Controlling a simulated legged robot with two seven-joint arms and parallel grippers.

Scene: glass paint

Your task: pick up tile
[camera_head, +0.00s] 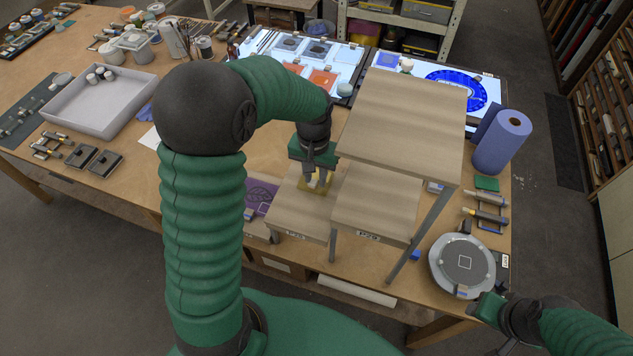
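A small yellow-olive tile (316,188) lies on the left low wooden stand (298,212), partly hidden by my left gripper. My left gripper (319,180) points down right over the tile, with its fingertips at or just above it. Whether the fingers are shut on the tile or apart around it is too small to tell. My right gripper (478,308) is at the lower right, beside the round grey turntable (462,264); its fingers are too hard to make out.
A taller wooden stand (405,110) rises right of my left gripper, above a lower stand (376,205). A blue paper roll (501,142) stands at the right. A white tray (100,105) and lit panels (308,55) lie farther back on the bench.

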